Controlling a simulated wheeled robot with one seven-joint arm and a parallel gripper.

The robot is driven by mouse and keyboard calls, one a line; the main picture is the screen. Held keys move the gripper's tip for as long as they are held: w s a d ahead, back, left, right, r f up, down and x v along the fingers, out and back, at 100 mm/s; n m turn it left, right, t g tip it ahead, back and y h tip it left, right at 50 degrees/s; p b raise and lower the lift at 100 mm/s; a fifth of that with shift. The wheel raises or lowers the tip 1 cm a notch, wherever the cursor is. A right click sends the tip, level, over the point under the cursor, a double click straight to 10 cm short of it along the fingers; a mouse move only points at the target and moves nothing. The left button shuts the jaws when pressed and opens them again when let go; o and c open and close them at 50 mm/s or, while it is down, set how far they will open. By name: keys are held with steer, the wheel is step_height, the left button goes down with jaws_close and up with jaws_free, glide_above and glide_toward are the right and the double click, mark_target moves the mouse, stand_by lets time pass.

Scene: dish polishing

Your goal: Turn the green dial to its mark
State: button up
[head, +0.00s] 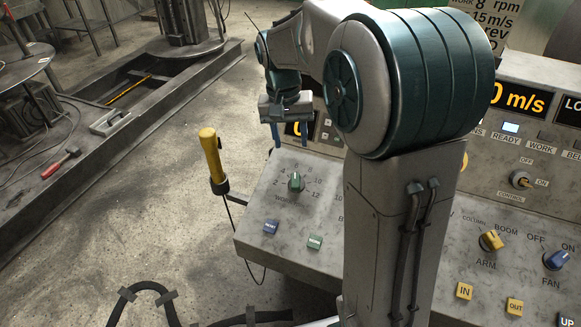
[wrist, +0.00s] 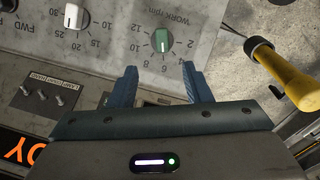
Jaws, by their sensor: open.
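The green dial (head: 296,182) is a small knob on the sloping grey panel, with a printed number scale around it and "WORK" lettering beside it. In the wrist view the green dial (wrist: 162,40) appears upside down, its white pointer line toward the middle numbers of the scale. My gripper (head: 290,138) is above and behind the dial in the head view. In the wrist view its blue fingers (wrist: 159,68) are spread and empty, with the dial beyond the gap between the tips, apart from them.
A yellow-handled pendant (head: 209,155) stands at the panel's left edge; it shows right in the wrist view (wrist: 285,75). My arm hides part of the panel.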

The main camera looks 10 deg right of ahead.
mark_target(295, 179)
steer(key=f, duration=0.9)
steer(key=d+f, duration=0.1)
steer(key=f, duration=0.4)
steer(key=shift+w+d+p, duration=0.1)
steer(key=shift+w+p, duration=0.25)
